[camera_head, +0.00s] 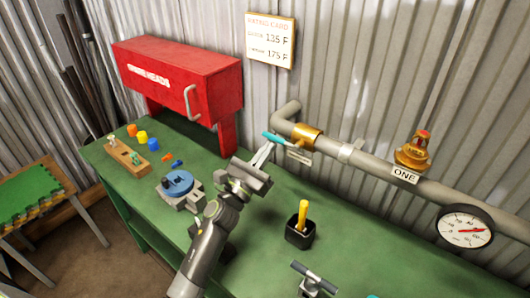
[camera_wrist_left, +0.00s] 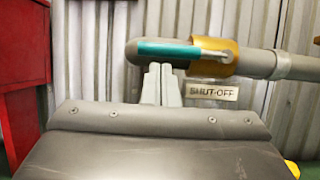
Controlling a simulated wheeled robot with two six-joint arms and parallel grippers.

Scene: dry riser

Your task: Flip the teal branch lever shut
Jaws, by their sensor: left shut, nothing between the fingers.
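The teal lever (camera_head: 273,137) sits at the left end of the brass valve (camera_head: 307,136) on the grey wall pipe. In the left wrist view the teal lever (camera_wrist_left: 165,49) lies level in front of the pipe's rounded end, pointing left from the brass valve (camera_wrist_left: 228,58). My left gripper (camera_head: 266,148) is shut and empty, its fingers pointing up at the lever. In the left wrist view its fingertips (camera_wrist_left: 161,68) are just under the lever's middle; I cannot tell whether they touch.
A SHUT-OFF tag (camera_wrist_left: 212,91) hangs below the valve. A red cabinet (camera_head: 180,78) stands to the left. On the green bench are a blue-topped device (camera_head: 177,184) and a black cup (camera_head: 300,234). A gauge (camera_head: 465,227) and brass fitting (camera_head: 413,152) are on the right.

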